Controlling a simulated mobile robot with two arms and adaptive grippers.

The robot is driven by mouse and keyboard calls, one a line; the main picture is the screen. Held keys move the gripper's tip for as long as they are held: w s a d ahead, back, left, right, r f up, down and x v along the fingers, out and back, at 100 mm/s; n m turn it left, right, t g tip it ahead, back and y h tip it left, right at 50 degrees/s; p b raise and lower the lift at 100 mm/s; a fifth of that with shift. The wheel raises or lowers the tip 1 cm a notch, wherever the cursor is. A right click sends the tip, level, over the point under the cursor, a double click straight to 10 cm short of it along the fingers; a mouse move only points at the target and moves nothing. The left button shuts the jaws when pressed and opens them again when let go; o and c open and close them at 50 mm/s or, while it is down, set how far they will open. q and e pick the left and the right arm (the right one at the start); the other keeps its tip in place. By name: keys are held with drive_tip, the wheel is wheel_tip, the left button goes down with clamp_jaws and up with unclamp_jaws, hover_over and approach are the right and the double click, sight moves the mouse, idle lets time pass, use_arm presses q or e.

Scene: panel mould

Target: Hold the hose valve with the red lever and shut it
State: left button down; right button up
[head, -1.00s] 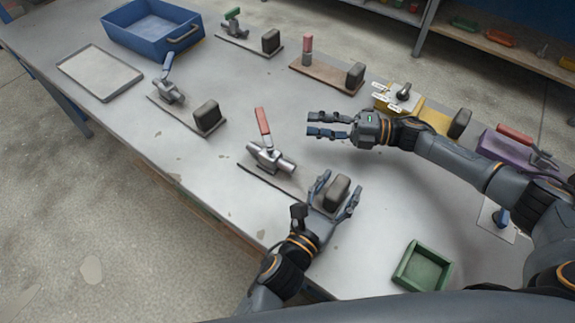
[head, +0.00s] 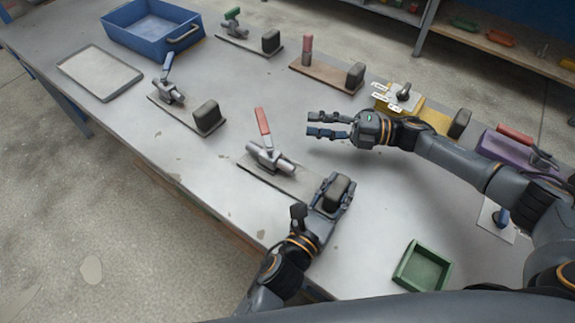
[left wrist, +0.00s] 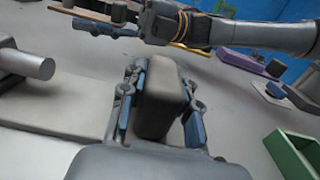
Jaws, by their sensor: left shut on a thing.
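The hose valve (head: 270,157) has a metal body on a flat grey plate, and its red lever (head: 263,121) points away, at an angle to the pipe. A dark block (head: 338,191) stands at the plate's near right end. My left gripper (head: 337,193) is shut on this block, fingers on both sides. The left wrist view shows the block (left wrist: 165,95) between the fingers, with the valve's pipe end (left wrist: 35,67) at the left. My right gripper (head: 325,125) is open and empty, to the right of the red lever and apart from it.
Other plates carry a blue-lever valve (head: 170,90), a green-handled valve (head: 232,22) and a red-topped post (head: 307,48). A yellow panel (head: 430,113) and purple block (head: 510,148) lie right. A green tray (head: 400,277) is near the front edge. Bare table lies left of the valve.

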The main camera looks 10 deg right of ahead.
drive_tip(key=o, duration=0.3)
drive_tip(key=shift+a+r, duration=0.1)
drive_tip(key=o, duration=1)
drive_tip(key=a+r+n+g, duration=0.1)
drive_tip(key=n, duration=0.1)
drive_tip(key=a+r+n+g, duration=0.1)
drive_tip(key=a+n+g, duration=0.1)
drive_tip(key=a+r+n+g, duration=0.1)
drive_tip(key=n, duration=0.1)
drive_tip(key=shift+s+a+r+n, duration=0.2)
drive_tip(key=shift+a+r+n, duration=0.1)
drive_tip(key=shift+a, duration=0.05)
drive_tip(key=n+g+h, duration=0.2)
drive_tip(key=n+h, duration=1.1)
drive_tip(key=n, duration=0.3)
approach(263, 119)
drive_tip(key=x, duration=0.8)
